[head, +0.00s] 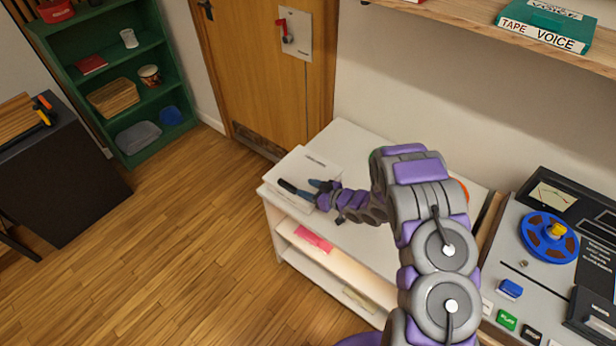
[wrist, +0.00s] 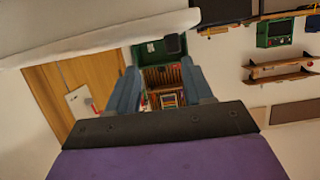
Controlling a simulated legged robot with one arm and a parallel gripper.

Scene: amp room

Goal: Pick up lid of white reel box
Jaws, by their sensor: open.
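The white reel box (head: 296,163) lies at the left end of the white table (head: 352,142) in the head view, with small dark print on its top. My gripper (head: 297,184) is open and empty, with its blue-grey fingers over the box's near right side in this view. I cannot tell whether they touch the box, and they hide part of it. In the wrist view my gripper (wrist: 161,78) has its two fingers well apart with nothing held between them. A pale slab (wrist: 95,38) crosses the upper left there; I cannot tell whether it is the lid.
A pink item (head: 314,239) lies on the shelf below the tabletop. A tape machine with a blue reel (head: 549,238) is at the right. A green shelf unit (head: 142,88) and a wooden door (head: 250,70) stand behind.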

